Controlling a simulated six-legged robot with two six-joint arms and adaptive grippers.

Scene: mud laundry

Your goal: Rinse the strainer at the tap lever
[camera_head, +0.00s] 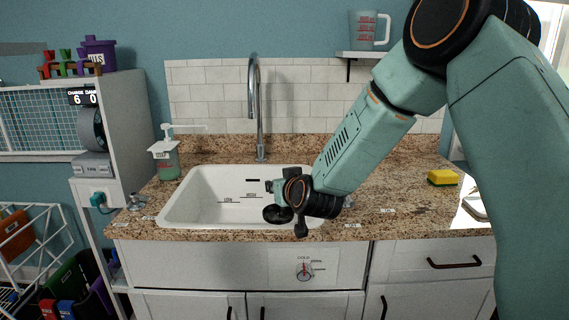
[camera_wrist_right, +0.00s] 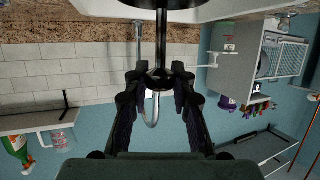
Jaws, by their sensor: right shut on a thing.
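My right gripper (camera_head: 280,190) reaches from the right over the right part of the white sink basin (camera_head: 182,202). It is shut on a dark strainer (camera_head: 277,214), whose disc hangs below the fingers. In the right wrist view, the fingers (camera_wrist_right: 159,85) close around the strainer's round knob, and its stem (camera_wrist_right: 161,45) leads to the dark disc at the top edge. The chrome tap (camera_head: 260,110) rises behind the basin; its spout curves down at the left. A dial marked COLD (camera_head: 304,270) is on the cabinet front. I cannot tell which part is the tap lever. No water shows.
A soap dispenser (camera_head: 166,158) stands left of the sink. A yellow sponge (camera_head: 442,177) lies on the right counter (camera_head: 400,200). A measuring jug (camera_head: 368,30) stands on a wall shelf. A tall white cabinet (camera_head: 140,100) borders the left side.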

